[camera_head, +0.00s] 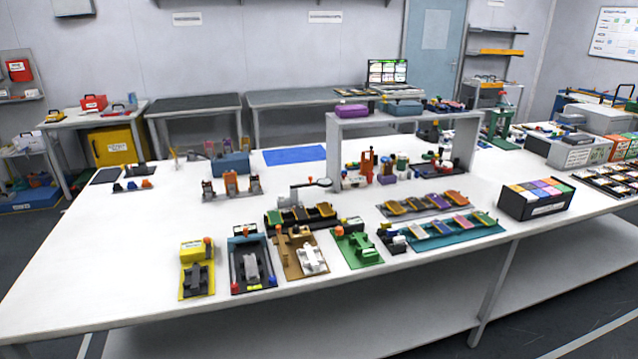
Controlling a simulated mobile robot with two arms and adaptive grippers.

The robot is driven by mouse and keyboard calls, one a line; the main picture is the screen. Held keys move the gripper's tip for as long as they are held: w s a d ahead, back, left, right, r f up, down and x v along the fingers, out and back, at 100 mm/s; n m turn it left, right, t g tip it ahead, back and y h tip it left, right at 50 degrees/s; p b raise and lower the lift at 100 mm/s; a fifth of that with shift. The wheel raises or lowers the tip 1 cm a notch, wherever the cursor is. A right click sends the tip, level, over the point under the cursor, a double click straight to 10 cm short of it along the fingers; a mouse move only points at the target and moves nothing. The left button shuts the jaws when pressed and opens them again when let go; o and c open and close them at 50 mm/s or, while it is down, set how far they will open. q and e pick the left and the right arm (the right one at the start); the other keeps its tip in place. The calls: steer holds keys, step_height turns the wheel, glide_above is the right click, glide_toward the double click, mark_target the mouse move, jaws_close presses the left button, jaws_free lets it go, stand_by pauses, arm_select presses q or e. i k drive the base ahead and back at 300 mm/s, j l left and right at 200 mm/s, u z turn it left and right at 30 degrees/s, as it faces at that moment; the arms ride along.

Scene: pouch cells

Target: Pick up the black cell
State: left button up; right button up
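Neither of my grippers shows in the head view. I cannot tell for certain which item is the black cell. Flat coloured cells lie on a dark rack (273,224), a grey rack (471,204) and a teal rack (494,229). A black box (536,209) at the right holds several coloured pieces in its top. Near the front edge, a yellow plate (188,294) carries a dark part (197,279), and a black plate (237,285) carries a grey part (251,267).
The white table (110,285) has clear room at its left and front right. A brown plate (291,270) and a green plate (348,255) stand near the front edge. A white raised shelf (400,121) spans the back. A blue mat (294,155) lies behind.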

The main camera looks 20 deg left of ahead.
mark_target(300, 213)
steer(key=u, duration=1.45)
steer(key=i+l+u, duration=0.15)
steer(key=i+l, duration=0.45)
steer(key=i+l+u, duration=0.1)
steer(key=i+l, duration=0.5)
steer(key=l, duration=0.25)
